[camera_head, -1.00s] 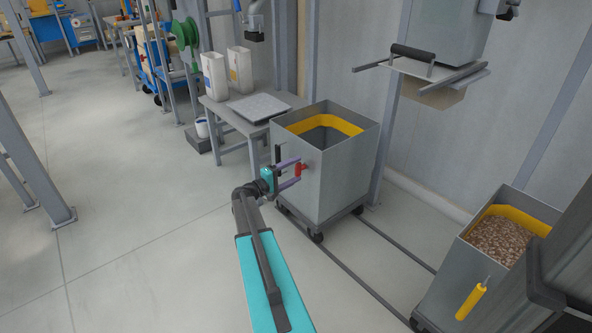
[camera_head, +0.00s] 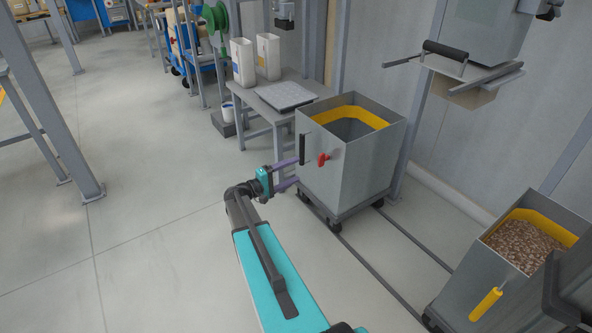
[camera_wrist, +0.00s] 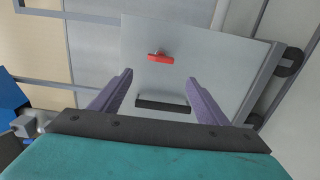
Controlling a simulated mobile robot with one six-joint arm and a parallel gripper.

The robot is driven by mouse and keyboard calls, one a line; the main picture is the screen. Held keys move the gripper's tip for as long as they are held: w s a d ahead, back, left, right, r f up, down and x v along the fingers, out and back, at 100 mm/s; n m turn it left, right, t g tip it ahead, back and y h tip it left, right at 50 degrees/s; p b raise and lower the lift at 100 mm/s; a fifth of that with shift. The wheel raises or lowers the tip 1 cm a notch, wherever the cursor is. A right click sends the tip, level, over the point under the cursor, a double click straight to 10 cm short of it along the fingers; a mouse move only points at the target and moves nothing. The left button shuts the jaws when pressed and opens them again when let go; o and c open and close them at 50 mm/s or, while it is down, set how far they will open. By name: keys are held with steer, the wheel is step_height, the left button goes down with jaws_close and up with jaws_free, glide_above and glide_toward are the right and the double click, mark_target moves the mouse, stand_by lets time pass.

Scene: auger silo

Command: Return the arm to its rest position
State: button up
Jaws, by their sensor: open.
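My gripper (camera_head: 298,173) is open, with its two purple fingers spread and nothing between them. In the head view my arm reaches forward and the fingers are just left of the grey wheeled bin (camera_head: 352,178). In the wrist view the fingers (camera_wrist: 158,90) point at the bin's grey side (camera_wrist: 205,80). That side carries a black handle (camera_wrist: 163,104) and a red latch (camera_wrist: 160,57). The black handle (camera_head: 303,149) and red latch (camera_head: 323,159) also show in the head view. I cannot tell the exact gap between fingertips and bin.
The bin has a yellow inner rim and stands by floor rails (camera_head: 372,270). A second bin (camera_head: 476,262) with brown pellets is at lower right. A table (camera_head: 259,101) with white containers stands behind. A hopper with a slide gate (camera_head: 461,68) hangs upper right.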

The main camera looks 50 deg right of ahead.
stand_by(0.5)
steer(key=w+a+n+t+y+p, duration=0.2)
steer(key=w+a+n+t+p, duration=0.1)
steer(key=a+p, duration=1.15)
steer(key=s+a+f+g+y+p, duration=0.1)
steer(key=s+a+f+y+p, duration=0.1)
steer(key=s+a+y, duration=0.3)
steer(key=s+a+f+g+y+p, duration=0.1)
steer(key=s+a+f+y+p, duration=0.2)
steer(key=s+a, duration=1)
steer(key=s+a+f+y+p, duration=0.3)
steer(key=s+a+y, duration=0.4)
steer(key=a, duration=1.8)
steer(key=shift+s+a+f+g+p, duration=0.2)
steer(key=shift+s+g+p, duration=0.2)
steer(key=shift+s+p, duration=0.55)
